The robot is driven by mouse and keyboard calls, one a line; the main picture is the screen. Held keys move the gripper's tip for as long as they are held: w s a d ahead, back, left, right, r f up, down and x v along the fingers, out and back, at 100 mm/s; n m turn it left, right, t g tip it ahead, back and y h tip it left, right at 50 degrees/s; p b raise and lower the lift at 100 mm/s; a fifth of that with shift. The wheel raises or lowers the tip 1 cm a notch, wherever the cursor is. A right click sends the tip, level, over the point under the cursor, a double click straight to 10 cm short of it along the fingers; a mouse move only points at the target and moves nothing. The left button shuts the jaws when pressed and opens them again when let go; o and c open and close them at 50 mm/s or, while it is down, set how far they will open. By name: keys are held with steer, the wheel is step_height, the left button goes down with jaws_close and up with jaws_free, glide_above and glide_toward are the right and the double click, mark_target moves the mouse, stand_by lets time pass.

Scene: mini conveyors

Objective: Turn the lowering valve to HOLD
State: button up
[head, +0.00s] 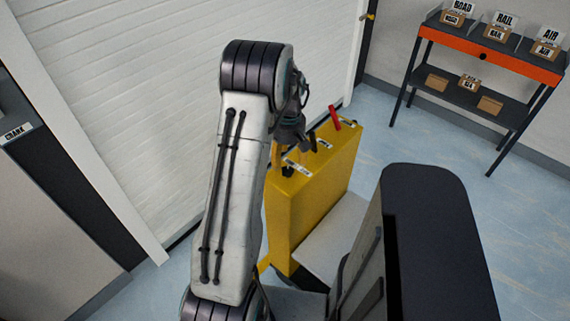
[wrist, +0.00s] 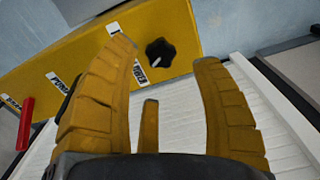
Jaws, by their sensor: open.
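The lowering valve is a black lobed knob (wrist: 160,52) with a white pointer mark, on the yellow cabinet (wrist: 182,22). It also shows in the head view as a small dark knob (head: 287,171) at the near end of the cabinet top (head: 315,185). A white label beside it appears to read LOWER; the HOLD mark is not readable. My gripper (wrist: 165,52) is open and empty, and its yellow fingers appear either side of the knob in the wrist view. I see no contact with the knob. In the head view my gripper (head: 290,152) is over the cabinet, partly hidden by my arm.
A red lever (head: 335,117) stands at the cabinet's far end and shows at left in the wrist view (wrist: 25,124). A PUMP label (wrist: 62,84) lies along the cabinet. A white shutter (head: 130,90) is behind. An orange-edged shelf (head: 490,55) with boxes stands far right.

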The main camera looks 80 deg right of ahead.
mark_target(287, 169)
steer(key=shift+f, duration=2.6)
steer(key=shift+c, duration=0.2)
steer(key=c, duration=1.1)
steer(key=shift+c, duration=0.2)
steer(key=m+b, duration=0.2)
steer(key=m, duration=0.3)
steer(key=shift+f+m, duration=0.1)
steer(key=shift+m, duration=0.3)
steer(key=m+b, duration=0.2)
steer(key=m, duration=0.3)
steer(key=shift+a+m, duration=0.1)
steer(key=shift+m, duration=0.6)
steer(key=o, duration=1.2)
